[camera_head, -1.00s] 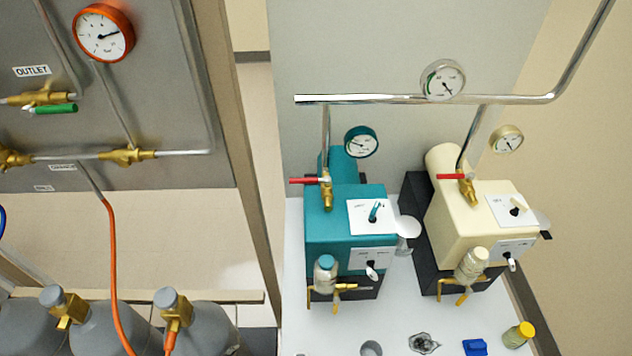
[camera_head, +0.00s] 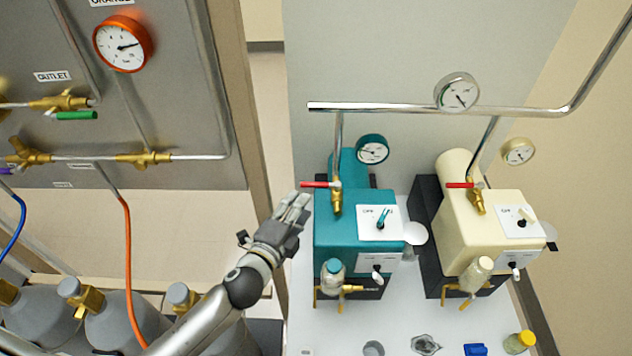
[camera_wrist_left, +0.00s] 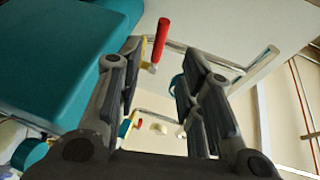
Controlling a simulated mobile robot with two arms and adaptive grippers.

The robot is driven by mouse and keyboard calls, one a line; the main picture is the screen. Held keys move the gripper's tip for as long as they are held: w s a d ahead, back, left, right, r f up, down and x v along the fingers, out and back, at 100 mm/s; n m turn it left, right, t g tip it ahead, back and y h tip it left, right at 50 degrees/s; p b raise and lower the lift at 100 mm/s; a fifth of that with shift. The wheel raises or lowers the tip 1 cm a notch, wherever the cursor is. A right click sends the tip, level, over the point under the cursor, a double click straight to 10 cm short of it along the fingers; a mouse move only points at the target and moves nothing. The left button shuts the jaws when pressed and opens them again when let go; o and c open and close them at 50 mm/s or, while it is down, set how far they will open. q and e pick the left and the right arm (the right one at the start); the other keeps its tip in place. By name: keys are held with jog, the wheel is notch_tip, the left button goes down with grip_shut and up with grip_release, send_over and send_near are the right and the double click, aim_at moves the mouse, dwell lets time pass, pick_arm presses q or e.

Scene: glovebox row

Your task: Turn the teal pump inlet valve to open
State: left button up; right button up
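The teal pump (camera_head: 352,220) stands on the white bench. Its inlet valve has a brass body (camera_head: 337,197) on the pipe and a red lever (camera_head: 316,184) pointing left, across the upright pipe. My left gripper (camera_head: 299,203) is just left of the teal pump, below the red lever, apart from it in the head view. In the left wrist view, my gripper (camera_wrist_left: 163,62) is open with nothing seen held, and the red lever (camera_wrist_left: 161,40) shows beyond and between its fingers. I cannot tell from there how far the lever is. My right gripper is not in view.
A cream pump (camera_head: 480,232) with its own red-lever valve (camera_head: 460,185) stands to the right. A steel header pipe (camera_head: 400,107) with a gauge runs above both pumps. A grey valve panel (camera_head: 180,110) and gas cylinders (camera_head: 120,325) are at the left.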

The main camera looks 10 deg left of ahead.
aim_at(313, 186)
pick_arm(q)
jog(key=p+x, duration=0.1)
jog(key=x, duration=0.8)
jog(key=shift+w+f, duration=0.15)
jog(key=shift+w, duration=0.2)
jog(key=shift+c, duration=0.4)
jog(key=shift+d, duration=0.1)
grip_shut()
